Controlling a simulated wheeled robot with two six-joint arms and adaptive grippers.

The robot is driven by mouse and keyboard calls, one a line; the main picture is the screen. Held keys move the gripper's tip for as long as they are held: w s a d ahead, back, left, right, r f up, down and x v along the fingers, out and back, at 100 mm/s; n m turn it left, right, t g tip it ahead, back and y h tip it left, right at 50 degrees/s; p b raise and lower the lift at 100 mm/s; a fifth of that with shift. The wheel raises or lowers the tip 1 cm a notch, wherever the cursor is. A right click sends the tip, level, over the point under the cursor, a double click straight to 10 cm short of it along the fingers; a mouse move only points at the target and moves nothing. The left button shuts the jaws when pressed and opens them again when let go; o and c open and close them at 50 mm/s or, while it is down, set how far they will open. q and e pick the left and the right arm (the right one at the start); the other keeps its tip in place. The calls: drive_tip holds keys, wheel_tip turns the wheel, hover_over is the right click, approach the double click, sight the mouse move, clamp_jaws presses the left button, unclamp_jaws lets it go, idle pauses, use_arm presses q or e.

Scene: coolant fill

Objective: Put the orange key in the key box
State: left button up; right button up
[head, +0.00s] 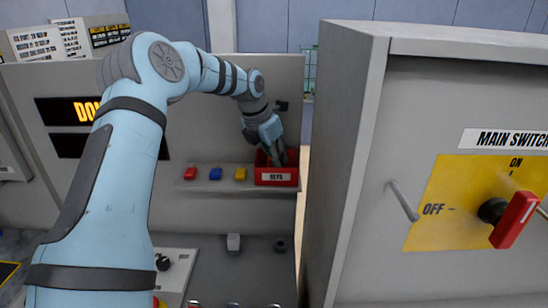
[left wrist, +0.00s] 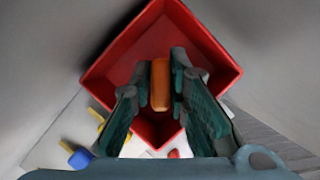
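The red key box (head: 276,177) sits at the right end of a small shelf, with a white label on its front. My left gripper (head: 276,157) points down into the box's opening. In the left wrist view the box's red walls (left wrist: 213,50) surround the fingertips. The orange key (left wrist: 160,85) is between the two fingers of my left gripper (left wrist: 161,80), which close against its sides, over the box interior. The key is hidden in the head view. Whether it touches the box floor I cannot tell. My right gripper is out of view.
Red (head: 190,173), blue (head: 215,174) and yellow (head: 240,174) keys stand in a row on the shelf, left of the box. A large grey cabinet (head: 345,150) with a red main switch handle (head: 515,220) stands close on the right.

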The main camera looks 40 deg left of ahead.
use_arm(q)
drive_tip(key=shift+o, duration=1.4)
drive_tip(key=shift+w+d, duration=0.1)
drive_tip(key=shift+w, duration=0.1)
drive_tip(key=shift+w+d, duration=0.1)
drive_tip(key=shift+w, duration=0.1)
drive_tip(key=shift+f, duration=0.1)
drive_tip(key=shift+r, duration=0.2)
drive_tip(key=b+v, duration=0.1)
drive_tip(key=v, duration=1.1)
drive_tip(key=shift+r, duration=0.25)
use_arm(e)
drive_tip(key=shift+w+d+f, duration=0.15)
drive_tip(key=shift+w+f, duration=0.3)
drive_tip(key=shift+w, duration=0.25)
